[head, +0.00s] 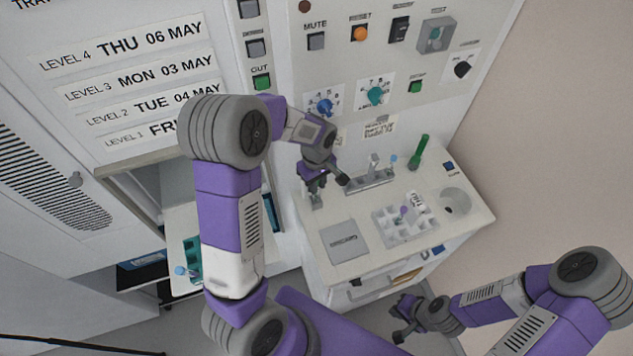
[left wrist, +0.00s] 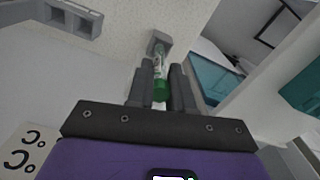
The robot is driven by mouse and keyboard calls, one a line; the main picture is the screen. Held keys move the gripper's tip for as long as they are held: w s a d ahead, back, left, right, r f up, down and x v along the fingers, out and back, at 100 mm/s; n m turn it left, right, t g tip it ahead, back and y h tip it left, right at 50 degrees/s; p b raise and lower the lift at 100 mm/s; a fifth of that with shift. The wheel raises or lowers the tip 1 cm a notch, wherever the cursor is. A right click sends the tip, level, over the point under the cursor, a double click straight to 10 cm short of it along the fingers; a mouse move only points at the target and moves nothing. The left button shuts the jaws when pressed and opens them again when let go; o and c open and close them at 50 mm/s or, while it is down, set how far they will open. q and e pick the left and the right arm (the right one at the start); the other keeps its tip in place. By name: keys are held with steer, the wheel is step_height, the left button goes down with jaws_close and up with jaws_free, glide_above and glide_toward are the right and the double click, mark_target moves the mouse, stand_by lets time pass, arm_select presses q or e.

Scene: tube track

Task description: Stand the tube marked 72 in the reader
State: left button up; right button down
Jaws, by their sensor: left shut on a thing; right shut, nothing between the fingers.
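My left gripper (head: 314,184) is shut on a tube above the left end of the white counter. In the left wrist view the clear tube (left wrist: 158,68) with a green cap is between the fingers (left wrist: 160,88). The tube's far end is at a small grey block (left wrist: 158,40), which looks like the reader; it also shows in the head view (head: 317,203). I cannot tell whether the tube's end is inside the block or just above it. The marking on the tube is not readable. My right gripper (head: 405,318) is shut and empty, low in front of the counter.
On the counter (head: 300,240) are a grey rack (head: 371,178), a grey square plate (head: 344,241), a compartment tray (head: 392,228), a round grey dish (head: 455,201) and a green upright object (head: 419,152). A control panel stands behind. A drawer with teal items (head: 192,262) is open at left.

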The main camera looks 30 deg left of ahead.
arm_select(q)
steer(key=shift+f, duration=0.2)
steer(key=shift+f+b, duration=0.45)
steer(key=shift+b, duration=0.1)
steer(key=o, duration=0.9)
steer(key=shift+c, duration=0.2)
steer(key=shift+r, duration=3.8)
